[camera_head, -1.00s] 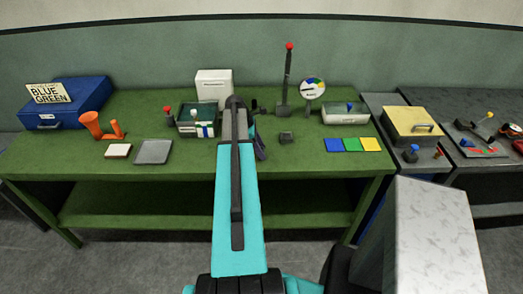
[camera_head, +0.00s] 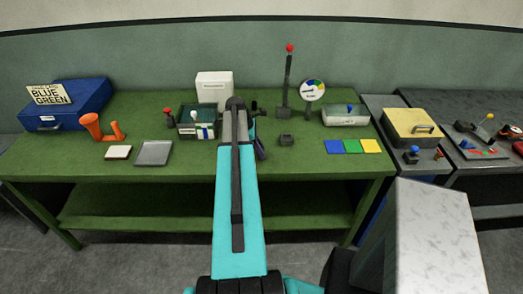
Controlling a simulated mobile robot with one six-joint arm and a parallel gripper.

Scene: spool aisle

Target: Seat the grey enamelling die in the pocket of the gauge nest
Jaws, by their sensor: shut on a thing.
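My arm, in teal and black, reaches over the green bench and blocks the view of its middle. Only a dark edge of my gripper (camera_head: 261,149) shows to the right of the arm. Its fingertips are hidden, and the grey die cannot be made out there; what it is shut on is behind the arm. A small dark grey block (camera_head: 286,140) with what looks like a recess in its top stands on the bench just right of my gripper, apart from it. It may be the gauge nest, but it is too small to tell.
A lever with a red knob (camera_head: 287,80) and a round dial (camera_head: 312,91) stand behind the block. A green-grey bin (camera_head: 186,124) stands left of the arm, a grey plate (camera_head: 153,152) farther left. Coloured cards (camera_head: 352,146) lie at right. The bench front right of the arm is clear.

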